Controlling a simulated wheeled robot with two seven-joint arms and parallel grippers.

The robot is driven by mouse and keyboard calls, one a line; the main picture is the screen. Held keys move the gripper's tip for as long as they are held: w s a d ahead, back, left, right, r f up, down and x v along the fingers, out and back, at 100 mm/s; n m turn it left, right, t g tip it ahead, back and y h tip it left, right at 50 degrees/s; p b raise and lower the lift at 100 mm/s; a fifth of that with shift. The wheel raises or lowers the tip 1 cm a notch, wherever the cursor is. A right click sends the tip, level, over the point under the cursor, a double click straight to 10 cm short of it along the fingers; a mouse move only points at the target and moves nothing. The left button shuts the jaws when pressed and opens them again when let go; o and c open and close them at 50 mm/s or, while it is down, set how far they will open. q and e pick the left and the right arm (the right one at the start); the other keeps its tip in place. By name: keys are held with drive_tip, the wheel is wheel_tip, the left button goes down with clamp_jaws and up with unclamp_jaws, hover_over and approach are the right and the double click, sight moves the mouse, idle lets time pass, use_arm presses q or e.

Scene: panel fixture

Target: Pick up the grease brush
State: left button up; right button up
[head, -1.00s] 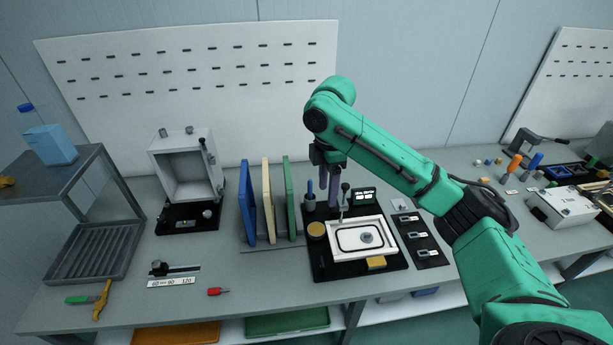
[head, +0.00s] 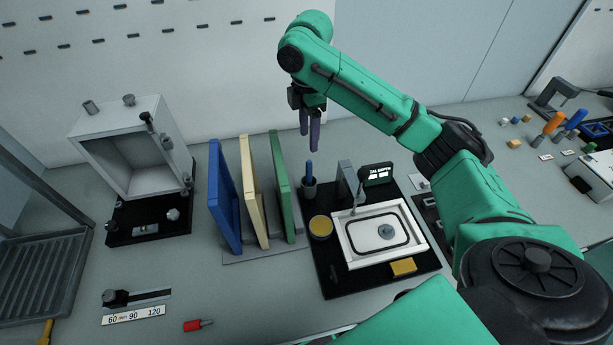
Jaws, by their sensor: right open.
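What looks like the grease brush is a blue upright handle (head: 309,169). It stands in a small grey cup (head: 309,188) at the back left of the black fixture mat (head: 335,285); its lower end is hidden in the cup. My right gripper (head: 310,143) has its two purple fingers pointing down, open with nothing between them. In the picture its tips are just above the handle's top; I cannot tell the distance in depth. A round pot with a yellow top (head: 321,227) stands in front of the cup. My left gripper is not in view.
A green panel (head: 280,187), a cream panel and a blue panel (head: 225,197) stand upright left of the cup. A grey upright post (head: 345,178), a small display (head: 378,174) and a white framed tray (head: 426,244) stand right of it.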

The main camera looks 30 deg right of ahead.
sight(309, 170)
drive_tip(key=f+p, duration=0.1)
drive_tip(key=f, duration=0.3)
drive_tip(key=f+p, duration=0.1)
drive_tip(key=f, duration=0.4)
drive_tip(key=w+f+p, duration=0.1)
drive_tip(key=f, duration=0.4)
drive_tip(key=shift+d+f, duration=0.1)
drive_tip(key=shift+d, duration=0.25)
clamp_jaws()
